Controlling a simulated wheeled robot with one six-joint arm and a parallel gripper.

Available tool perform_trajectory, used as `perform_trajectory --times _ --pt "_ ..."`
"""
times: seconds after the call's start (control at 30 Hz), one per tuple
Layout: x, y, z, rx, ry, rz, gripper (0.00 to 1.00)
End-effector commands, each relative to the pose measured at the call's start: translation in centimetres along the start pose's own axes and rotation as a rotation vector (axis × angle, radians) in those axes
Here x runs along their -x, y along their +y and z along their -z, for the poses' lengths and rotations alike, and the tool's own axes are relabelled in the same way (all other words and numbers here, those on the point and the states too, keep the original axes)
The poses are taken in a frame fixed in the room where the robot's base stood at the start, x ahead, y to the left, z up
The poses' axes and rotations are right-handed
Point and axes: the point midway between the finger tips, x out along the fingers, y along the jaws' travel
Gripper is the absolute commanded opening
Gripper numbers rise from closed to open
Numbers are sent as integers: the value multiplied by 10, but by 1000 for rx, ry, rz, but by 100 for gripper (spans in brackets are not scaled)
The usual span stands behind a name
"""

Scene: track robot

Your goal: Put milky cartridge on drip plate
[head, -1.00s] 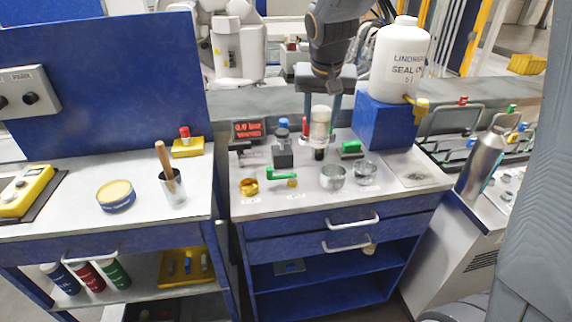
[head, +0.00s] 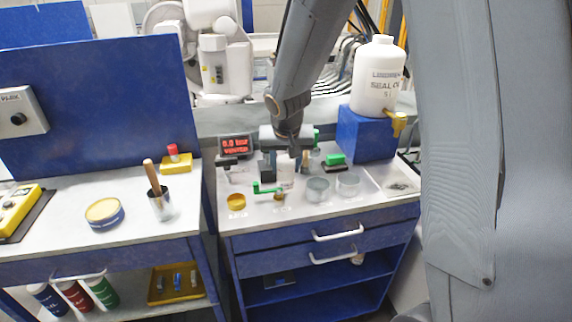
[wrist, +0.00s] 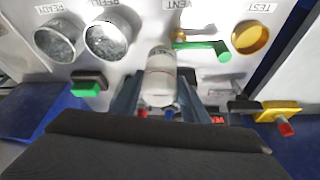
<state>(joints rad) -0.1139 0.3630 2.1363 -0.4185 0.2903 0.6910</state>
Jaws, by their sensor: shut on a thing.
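The milky cartridge (wrist: 160,75) is a pale, whitish cylinder between the two fingers of my gripper (wrist: 160,92) in the wrist view. My gripper is shut on it. In the head view my gripper (head: 286,165) is low over the middle of the right-hand bench, and the cartridge (head: 286,178) is partly hidden by it. Whether its lower end touches anything cannot be told. The drip plate seems to be the flat pale tray (head: 378,174) with a dark patch, right of my gripper, below the brass tap of the white oil jug (head: 380,75).
A green-topped block (head: 334,161) and blue jug stand (head: 365,135) are right of my gripper. A pressure display (head: 237,145) is behind left.

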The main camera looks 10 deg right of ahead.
Motion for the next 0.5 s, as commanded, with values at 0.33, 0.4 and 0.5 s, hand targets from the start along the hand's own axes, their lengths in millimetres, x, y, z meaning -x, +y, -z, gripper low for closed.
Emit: perform_trajectory --times 0.33,0.4,0.5 --pt "-3 0 -1 -1 1 1 15" --pt "-5 0 -1 -1 1 1 15" --pt "-4 0 -2 -1 1 0 55"
